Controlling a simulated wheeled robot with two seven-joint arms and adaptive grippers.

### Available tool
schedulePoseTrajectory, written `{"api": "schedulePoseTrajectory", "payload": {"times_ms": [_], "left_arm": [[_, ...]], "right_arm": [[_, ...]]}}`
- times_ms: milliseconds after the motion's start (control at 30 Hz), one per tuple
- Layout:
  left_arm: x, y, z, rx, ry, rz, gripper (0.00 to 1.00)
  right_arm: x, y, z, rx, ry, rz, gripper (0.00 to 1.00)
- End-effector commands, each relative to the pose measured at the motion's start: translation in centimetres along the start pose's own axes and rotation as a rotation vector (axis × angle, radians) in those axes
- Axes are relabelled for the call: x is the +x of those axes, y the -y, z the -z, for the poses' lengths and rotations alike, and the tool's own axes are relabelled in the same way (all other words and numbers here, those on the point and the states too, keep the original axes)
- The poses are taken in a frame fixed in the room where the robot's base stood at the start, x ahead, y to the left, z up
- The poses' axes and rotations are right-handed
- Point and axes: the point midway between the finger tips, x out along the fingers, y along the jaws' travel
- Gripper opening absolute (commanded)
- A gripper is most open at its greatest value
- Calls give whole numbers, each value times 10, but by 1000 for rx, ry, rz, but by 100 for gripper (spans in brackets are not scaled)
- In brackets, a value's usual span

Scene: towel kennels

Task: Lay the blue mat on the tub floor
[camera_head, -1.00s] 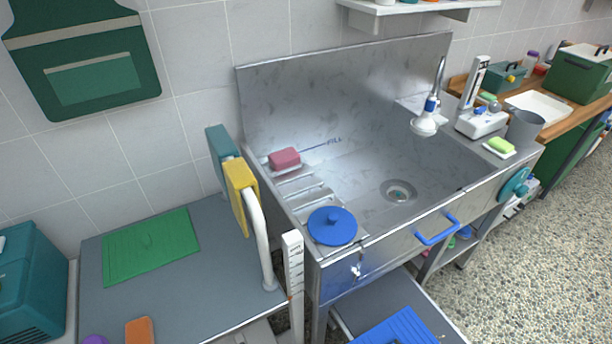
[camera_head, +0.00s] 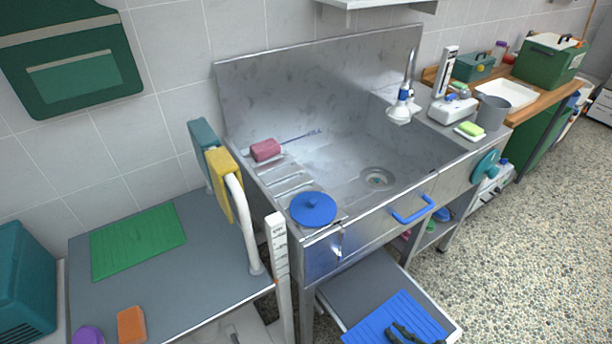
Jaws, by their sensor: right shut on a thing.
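The blue mat (camera_head: 378,322) is ribbed and shows at the bottom of the head view, over the grey step (camera_head: 345,287) in front of the tub. My right gripper (camera_head: 404,334) is dark and shut on the mat near the bottom edge of the picture. The mat's near part is cut off, and I cannot tell whether it touches the step. The steel tub (camera_head: 345,165) stands behind and above it, with a bare floor around its drain (camera_head: 378,179). My left gripper is not in view.
A blue round lid (camera_head: 313,209) and a pink block (camera_head: 265,149) lie at the tub's left side. A blue handle (camera_head: 412,210) sticks out of its front wall. A shower head (camera_head: 400,112) hangs over the right side. A white post (camera_head: 277,270) stands front left.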

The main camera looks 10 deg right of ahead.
Motion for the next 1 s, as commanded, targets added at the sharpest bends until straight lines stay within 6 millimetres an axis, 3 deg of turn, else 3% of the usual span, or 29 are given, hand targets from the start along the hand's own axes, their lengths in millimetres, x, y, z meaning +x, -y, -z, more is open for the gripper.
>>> {"api": "schedulePoseTrajectory", "payload": {"times_ms": [367,600,767,1000], "left_arm": [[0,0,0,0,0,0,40],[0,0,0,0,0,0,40],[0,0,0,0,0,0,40],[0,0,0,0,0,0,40]], "right_arm": [[20,-3,-53,40,-13,113,0],[23,-9,-99,102,-22,234,0],[13,-14,-133,150,-35,345,0],[-25,-23,-171,230,-62,539,0]]}}
